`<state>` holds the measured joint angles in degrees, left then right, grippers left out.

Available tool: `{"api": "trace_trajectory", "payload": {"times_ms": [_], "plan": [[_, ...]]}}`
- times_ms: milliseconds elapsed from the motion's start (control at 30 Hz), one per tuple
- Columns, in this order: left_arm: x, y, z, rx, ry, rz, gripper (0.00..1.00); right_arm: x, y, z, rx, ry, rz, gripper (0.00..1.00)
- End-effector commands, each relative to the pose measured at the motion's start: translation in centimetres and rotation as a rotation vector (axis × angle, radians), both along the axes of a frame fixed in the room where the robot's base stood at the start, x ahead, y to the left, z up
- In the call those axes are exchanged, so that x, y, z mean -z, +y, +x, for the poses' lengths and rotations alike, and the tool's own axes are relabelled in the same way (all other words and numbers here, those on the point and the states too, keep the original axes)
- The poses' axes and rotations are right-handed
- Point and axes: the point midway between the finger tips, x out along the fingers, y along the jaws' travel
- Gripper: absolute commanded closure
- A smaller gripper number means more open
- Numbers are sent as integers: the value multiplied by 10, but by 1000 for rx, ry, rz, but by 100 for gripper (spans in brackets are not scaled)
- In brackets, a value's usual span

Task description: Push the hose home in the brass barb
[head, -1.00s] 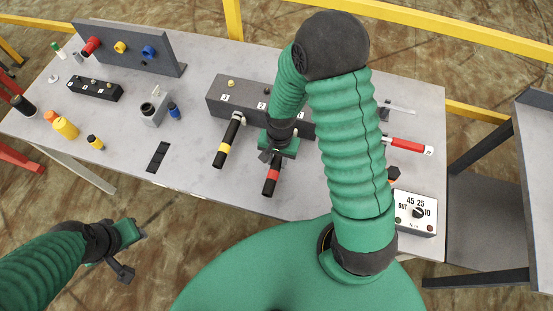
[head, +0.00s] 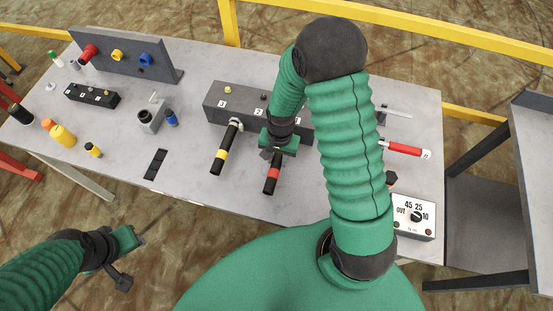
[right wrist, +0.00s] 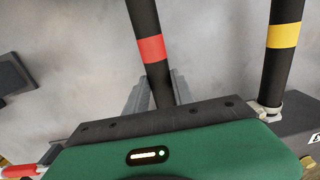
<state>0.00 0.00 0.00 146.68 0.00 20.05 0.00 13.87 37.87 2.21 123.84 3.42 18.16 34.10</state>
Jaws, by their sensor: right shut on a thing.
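A black hose with a red band (head: 271,174) points away from the dark block (head: 238,104). It also shows in the right wrist view (right wrist: 149,48). My right gripper (right wrist: 158,90) is shut on this hose, with one finger on each side, behind the red band. In the head view the right gripper (head: 274,151) is close in front of the block. The hose's far end and the brass barb it faces are hidden by my gripper, so I cannot tell how they meet. My left gripper (head: 130,259) is open and empty, off the table's front edge.
A yellow-banded hose (head: 225,150) is beside it, clamped at the block. It also shows in the right wrist view (right wrist: 281,45). A red-handled tool (head: 405,149) and a dial box (head: 414,215) are at the right.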

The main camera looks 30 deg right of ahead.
Motion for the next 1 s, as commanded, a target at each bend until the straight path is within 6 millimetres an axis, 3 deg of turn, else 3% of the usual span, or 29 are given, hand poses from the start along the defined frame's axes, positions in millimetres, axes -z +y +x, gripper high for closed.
{"api": "trace_trajectory", "payload": {"times_ms": [800,833,1000], "plan": [[-1,0,0,0,0,0,64,0,-14,12,0,0,0,100],[-1,0,0,0,0,0,64,0,-14,12,0,0,0,69],[-1,0,0,0,0,0,64,0,-14,12,0,0,0,47]]}}
